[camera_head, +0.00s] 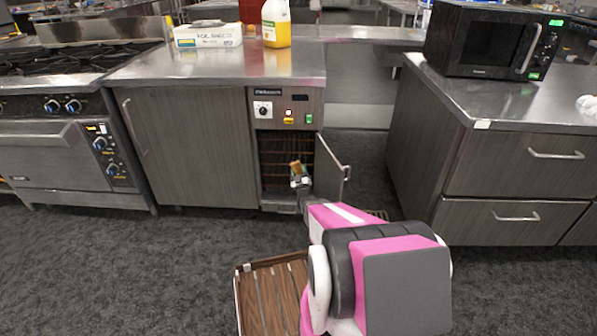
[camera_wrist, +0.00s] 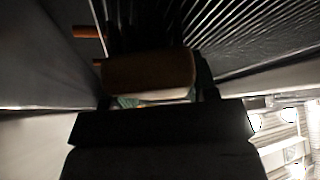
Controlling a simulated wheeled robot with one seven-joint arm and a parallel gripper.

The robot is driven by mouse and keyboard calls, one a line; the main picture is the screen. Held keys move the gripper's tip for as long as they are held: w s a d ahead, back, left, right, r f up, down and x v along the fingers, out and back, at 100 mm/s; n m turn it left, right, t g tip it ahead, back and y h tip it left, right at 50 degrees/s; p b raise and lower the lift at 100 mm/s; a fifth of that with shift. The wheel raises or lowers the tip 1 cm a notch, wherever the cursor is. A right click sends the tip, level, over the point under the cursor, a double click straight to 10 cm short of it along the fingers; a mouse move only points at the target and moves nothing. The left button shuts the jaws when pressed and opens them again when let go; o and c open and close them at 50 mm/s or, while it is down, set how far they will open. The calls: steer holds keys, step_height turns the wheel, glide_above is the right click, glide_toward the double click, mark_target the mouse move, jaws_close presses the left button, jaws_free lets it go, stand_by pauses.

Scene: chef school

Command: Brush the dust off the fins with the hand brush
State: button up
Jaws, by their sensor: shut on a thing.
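The hand brush (camera_head: 296,167) shows as a small orange-brown piece inside the open compartment under the counter. My gripper (camera_head: 300,181) reaches into that compartment and is shut on the brush. In the wrist view the brown wooden brush body (camera_wrist: 148,72) sits between my two dark fingers. The fins (camera_wrist: 245,35) are dark, closely spaced ridges beyond the brush in the wrist view. In the head view the fins (camera_head: 272,150) are a dark ribbed area behind the brush. The bristles are hard to make out, so I cannot tell whether they touch the fins. Any dust is too dark to see.
The compartment door (camera_head: 329,172) stands open to the right, close to my arm. A control panel (camera_head: 286,109) with a knob and lit switches is above the opening. A stove (camera_head: 60,130) stands at left, and a drawer counter (camera_head: 510,170) at right. Carpet in front is clear at left.

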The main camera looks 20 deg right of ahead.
mark_target(297, 168)
steer(key=shift+s+a, duration=0.3)
steer(key=shift+s, duration=0.65)
steer(key=shift+s+a, duration=0.3)
steer(key=shift+s, duration=0.6)
steer(key=shift+s+a, duration=0.3)
steer(key=shift+s, duration=0.65)
steer(key=shift+s, duration=0.1)
steer(key=s, duration=0.1)
steer(key=s+a, duration=0.1)
steer(key=shift+s, duration=0.35)
steer(key=shift+r, duration=0.15)
